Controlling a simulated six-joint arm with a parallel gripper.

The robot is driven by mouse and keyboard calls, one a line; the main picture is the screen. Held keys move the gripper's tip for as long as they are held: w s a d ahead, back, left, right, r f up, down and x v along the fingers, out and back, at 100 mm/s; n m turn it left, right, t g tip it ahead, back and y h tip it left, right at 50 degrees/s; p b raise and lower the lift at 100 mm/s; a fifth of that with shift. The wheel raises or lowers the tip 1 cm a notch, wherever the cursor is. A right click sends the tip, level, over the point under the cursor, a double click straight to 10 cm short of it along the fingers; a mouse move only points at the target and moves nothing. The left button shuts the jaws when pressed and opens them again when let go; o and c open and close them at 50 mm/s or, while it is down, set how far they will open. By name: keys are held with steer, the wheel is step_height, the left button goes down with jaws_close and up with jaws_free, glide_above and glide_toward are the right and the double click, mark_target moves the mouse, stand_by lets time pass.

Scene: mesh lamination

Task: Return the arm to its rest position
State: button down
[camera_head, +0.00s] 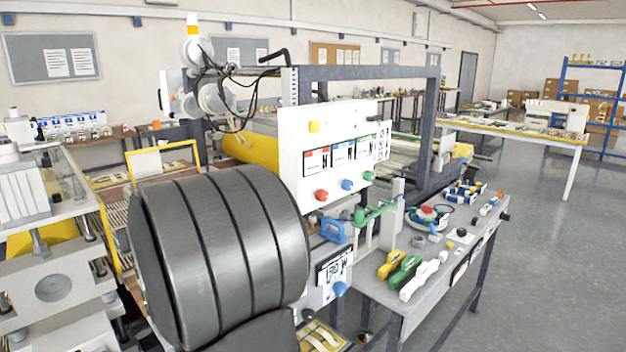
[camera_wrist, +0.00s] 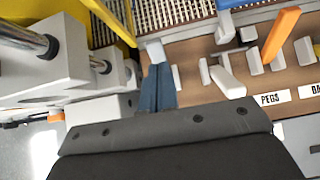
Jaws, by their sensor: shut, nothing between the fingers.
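In the wrist view, my gripper (camera_wrist: 159,70) shows as two dark blue-grey fingers lying together, with nothing held between them. The fingers are over the edge of a brown board (camera_wrist: 190,82), next to a small white block. How far they are above it I cannot tell. My arm's dark links fill the left front of the head view and hide what is behind them. The gripper's fingers do not show in the head view.
A white control panel (camera_head: 338,150) with coloured knobs stands beside my arm. A grey side table (camera_head: 385,292) holds tools at right. In the wrist view, an orange upright piece (camera_wrist: 281,35) stands on the board, and grey-white machine blocks (camera_wrist: 50,75) are at left. Floor (camera_head: 545,260) at right is clear.

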steer(key=shift+s+d+f, duration=0.4)
steer(key=shift+s+d, duration=0.1)
steer(key=shift+d, duration=0.05)
steer(key=shift+w+a, duration=0.1)
